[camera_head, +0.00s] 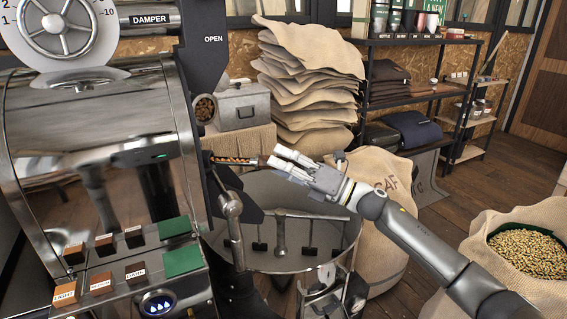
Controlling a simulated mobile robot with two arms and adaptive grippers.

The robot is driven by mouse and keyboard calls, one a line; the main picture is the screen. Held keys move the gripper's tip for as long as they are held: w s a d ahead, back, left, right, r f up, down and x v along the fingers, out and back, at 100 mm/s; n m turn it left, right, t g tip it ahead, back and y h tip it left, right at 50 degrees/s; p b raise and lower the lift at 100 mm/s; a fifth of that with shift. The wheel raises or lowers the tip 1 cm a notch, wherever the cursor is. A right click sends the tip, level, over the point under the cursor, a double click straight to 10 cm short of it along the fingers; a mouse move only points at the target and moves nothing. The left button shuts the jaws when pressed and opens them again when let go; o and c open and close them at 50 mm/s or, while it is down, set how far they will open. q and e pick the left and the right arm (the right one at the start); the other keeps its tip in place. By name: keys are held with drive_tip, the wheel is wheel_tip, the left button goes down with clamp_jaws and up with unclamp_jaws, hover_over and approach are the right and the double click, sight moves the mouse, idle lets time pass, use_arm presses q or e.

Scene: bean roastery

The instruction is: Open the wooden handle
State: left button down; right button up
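A slim trough-like piece (234,159) holding brown beans sticks out to the right from the front of the roaster (95,165). Its right end is a short dark piece (262,160), which looks like the wooden handle; it is small and partly hidden by the fingers. My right gripper (274,156) reaches in from the lower right, its pale fingers pointing left. Its two fingertips are apart, at the right end of the dark piece. I cannot tell whether they touch it. My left gripper is not in view.
A round metal cooling pan (300,258) with stirring arms lies below my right gripper. Burlap sacks (312,85) are stacked behind it. An open sack of pale beans (527,252) stands at the right. Shelves (405,42) stand at the back.

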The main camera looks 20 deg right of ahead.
drive_tip(key=v, duration=1.2)
drive_tip(key=shift+c, duration=0.4)
idle(0.6)
